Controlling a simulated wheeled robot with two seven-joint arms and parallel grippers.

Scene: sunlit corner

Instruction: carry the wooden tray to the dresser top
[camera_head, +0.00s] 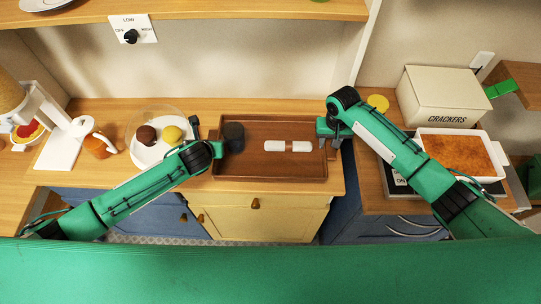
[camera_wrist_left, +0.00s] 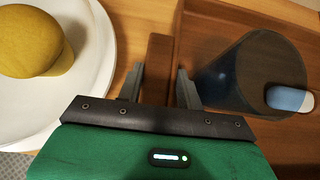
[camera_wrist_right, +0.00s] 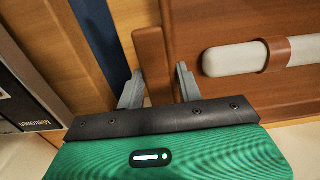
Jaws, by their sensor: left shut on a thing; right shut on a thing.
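The wooden tray (camera_head: 268,171) is brown and rectangular, level over the wooden counter in the head view. It holds a dark see-through cup (camera_head: 234,137) at its left and a white roll with a brown band (camera_head: 288,146) near its middle. I cannot tell whether the tray touches the counter, nor which surface is the dresser top.
A white plate (camera_head: 143,155) with a brown and a yellow ball-like item is close left of the tray. An orange mug (camera_head: 98,147) and a white stand are farther left. A cracker box (camera_head: 450,94) and a baking dish (camera_head: 478,179) stand right. A shelf (camera_head: 220,12) hangs above.

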